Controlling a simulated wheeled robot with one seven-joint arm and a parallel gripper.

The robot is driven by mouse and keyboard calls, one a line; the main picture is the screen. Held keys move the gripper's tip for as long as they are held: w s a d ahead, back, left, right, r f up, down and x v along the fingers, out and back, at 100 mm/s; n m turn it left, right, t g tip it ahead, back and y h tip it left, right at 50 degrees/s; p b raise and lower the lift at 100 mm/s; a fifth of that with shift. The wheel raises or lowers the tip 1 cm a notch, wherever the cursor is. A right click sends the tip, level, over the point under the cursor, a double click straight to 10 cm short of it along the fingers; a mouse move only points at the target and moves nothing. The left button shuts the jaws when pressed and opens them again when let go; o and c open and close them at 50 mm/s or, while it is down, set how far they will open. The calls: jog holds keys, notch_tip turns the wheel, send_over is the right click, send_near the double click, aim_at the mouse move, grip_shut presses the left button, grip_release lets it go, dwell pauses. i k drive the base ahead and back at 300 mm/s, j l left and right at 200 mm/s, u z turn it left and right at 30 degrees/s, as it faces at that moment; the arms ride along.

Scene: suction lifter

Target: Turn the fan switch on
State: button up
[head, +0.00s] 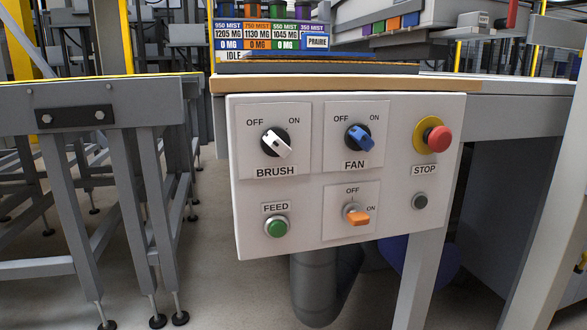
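The fan switch (360,138) is a blue rotary knob on a dark round base, in the upper middle of a white control panel (403,190) in the head view. The word FAN is below it, OFF is at its upper left and ON at its upper right. The knob's long handle runs from upper left to lower right, so its upper end lies toward OFF. Nothing touches the knob or covers it. My gripper is not in view.
Left of the fan switch is a white BRUSH knob (277,143). Below are a green FEED button (276,226) and an orange knob (356,216). At right is a red STOP button (438,138). A grey frame (95,110) stands left. Space before the panel looks clear.

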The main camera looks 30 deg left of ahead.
aim_at(358, 137)
jog(key=u, duration=1.35)
